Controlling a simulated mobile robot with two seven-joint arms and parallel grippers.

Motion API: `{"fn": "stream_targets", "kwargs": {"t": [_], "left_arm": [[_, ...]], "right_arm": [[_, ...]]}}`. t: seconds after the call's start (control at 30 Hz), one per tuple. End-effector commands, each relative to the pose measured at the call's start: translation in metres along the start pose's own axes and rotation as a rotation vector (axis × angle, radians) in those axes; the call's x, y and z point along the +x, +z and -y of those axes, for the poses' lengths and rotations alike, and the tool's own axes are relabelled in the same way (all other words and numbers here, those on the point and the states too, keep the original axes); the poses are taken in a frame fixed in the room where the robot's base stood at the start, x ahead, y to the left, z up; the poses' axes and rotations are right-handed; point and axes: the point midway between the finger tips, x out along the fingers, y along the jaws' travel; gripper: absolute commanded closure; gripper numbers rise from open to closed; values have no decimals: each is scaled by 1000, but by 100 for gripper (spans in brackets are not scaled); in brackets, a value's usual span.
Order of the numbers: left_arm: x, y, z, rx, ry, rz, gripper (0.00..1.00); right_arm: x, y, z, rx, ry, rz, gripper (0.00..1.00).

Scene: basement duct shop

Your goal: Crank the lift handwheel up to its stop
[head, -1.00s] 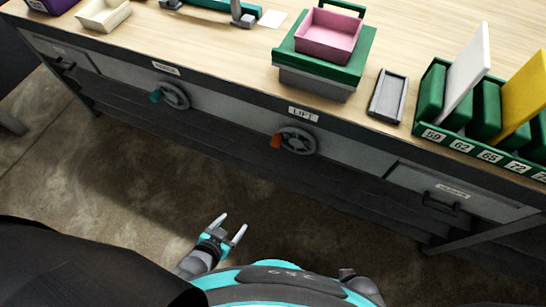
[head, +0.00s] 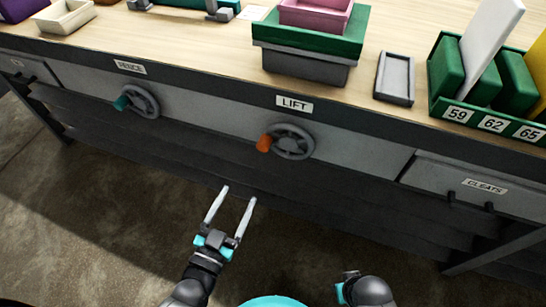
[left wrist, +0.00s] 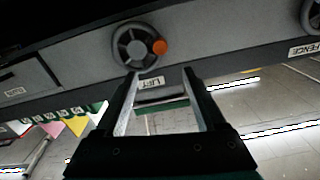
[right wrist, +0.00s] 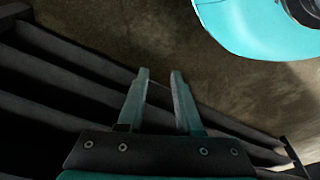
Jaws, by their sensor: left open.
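The lift handwheel (head: 292,142) is a grey wheel with an orange knob (head: 264,143) on its left side, mounted on the bench front under the LIFT label (head: 294,104). The wheel also shows in the left wrist view (left wrist: 128,50), beyond my fingertips. My left gripper (head: 236,190) is open and empty, below and left of the wheel, not touching it. My right gripper (right wrist: 160,75) is open and empty in the right wrist view, over the floor beside dark slats. In the head view its fingers are hardly visible at the bottom.
A second handwheel (head: 142,101) with a teal knob sits left under the FENCE label (head: 130,67). A CLEATS drawer (head: 470,185) is at the right. On the benchtop stand a green-topped box (head: 312,40), a grey tray (head: 395,78) and a green rack (head: 440,82). Floor below is clear.

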Motion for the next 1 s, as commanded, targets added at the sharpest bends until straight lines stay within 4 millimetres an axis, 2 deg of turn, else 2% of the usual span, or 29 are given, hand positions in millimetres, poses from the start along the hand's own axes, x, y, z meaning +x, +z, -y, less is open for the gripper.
{"fn": "stream_targets", "kwargs": {"t": [0.17, 0.37, 0.7, 1.0], "left_arm": [[16, -1, 0, -1, -2, -6, 28], [51, 0, 0, 0, -1, -6, 28], [105, 0, 0, -1, -1, -4, 28], [140, 1, 0, 0, -1, -1, 28]], "right_arm": [[-6, -6, 1, 1, -1, -9, 65], [-20, -21, 1, 3, -1, -37, 65], [-51, -45, -1, 6, 2, -91, 65], [-77, -57, -2, 8, 5, -131, 65]]}}
